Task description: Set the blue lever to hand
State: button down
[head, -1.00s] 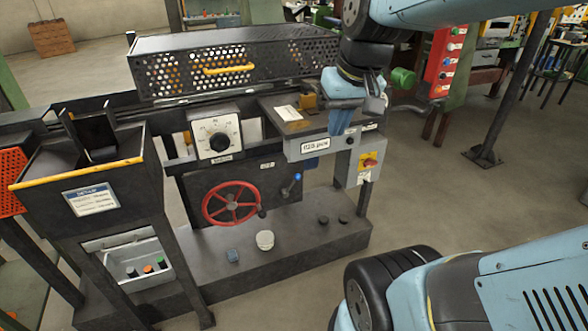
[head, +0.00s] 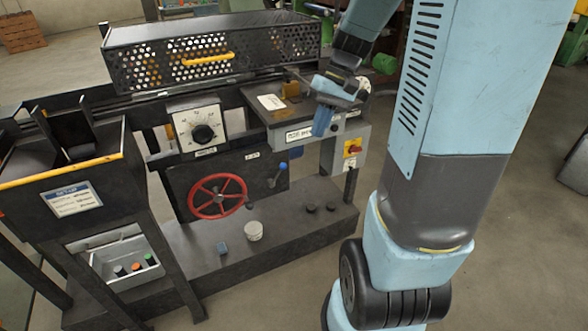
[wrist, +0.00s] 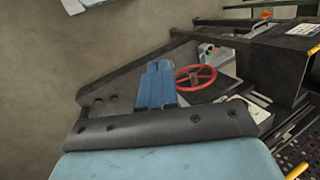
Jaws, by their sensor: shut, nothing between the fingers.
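The blue lever (head: 282,167) is a short lever with a blue knob on the dark front panel of the machine, right of the red handwheel (head: 217,196). Its knob end points up and slightly right. Any marking for its positions is too small to read. My gripper (head: 321,122) has blue fingers, shut and empty, pointing down in front of the counter plate, above and right of the lever and apart from it. In the wrist view, the shut fingers (wrist: 157,86) show beside the red handwheel (wrist: 195,77). I cannot make out the lever there.
A dial box (head: 198,130) sits above the handwheel. A grey switch box (head: 346,148) with a red-and-yellow switch stands right of the lever. A perforated guard (head: 210,55) runs along the back.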

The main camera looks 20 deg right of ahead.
jog(key=w+d+f+m+t+y, duration=0.2)
jog(key=w+d+f+t, duration=0.3)
jog(key=f, duration=0.8)
jog(key=w+d+f+m+t+y, duration=0.3)
jog(key=w+f, duration=0.5)
jog(key=f, duration=0.4)
jog(key=w+d+f+m+t+y, duration=0.2)
jog(key=w+d+f+m+t, duration=0.4)
jog(key=f, duration=0.7)
jog(key=shift+w+d+f+t, duration=0.35)
jog(key=shift+w+t, duration=0.4)
jog(key=shift+t, duration=0.45)
jog(key=w+a+r, duration=0.1)
jog(key=w+a, duration=0.7)
jog(key=a, duration=0.2)
jog(key=shift+a+r, duration=0.15)
jog(key=shift+r, duration=0.25)
jog(key=shift+y, duration=0.4)
